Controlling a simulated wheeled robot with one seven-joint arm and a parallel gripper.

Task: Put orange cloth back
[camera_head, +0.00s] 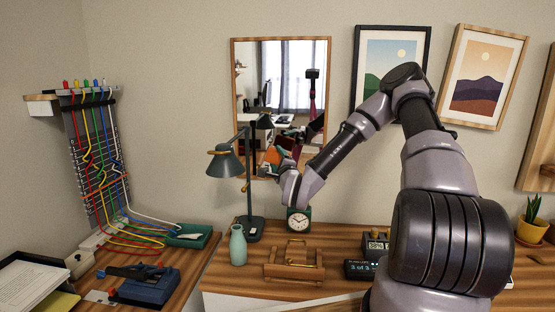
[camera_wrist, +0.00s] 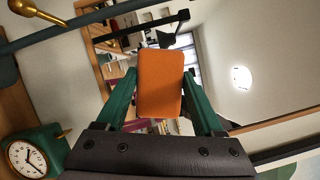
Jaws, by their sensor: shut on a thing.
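The orange cloth (camera_wrist: 160,80) shows in the wrist view as a flat rounded block between the two green fingers of my gripper (camera_wrist: 159,92). The fingers press on its left and right sides. In the head view the cloth (camera_head: 271,156) is a small orange patch at my gripper (camera_head: 279,151), held up in front of the lower part of the wall mirror (camera_head: 240,95). The cloth is clear of the desk, and part of it is hidden by the gripper in the head view.
A green desk lamp (camera_head: 226,163) stands close left of my gripper. A green clock (camera_head: 299,219), a teal vase (camera_head: 238,246) and a wooden holder (camera_head: 294,268) stand on the desk (camera_head: 225,275) below. Cables hang on a rack (camera_head: 115,150) at the left.

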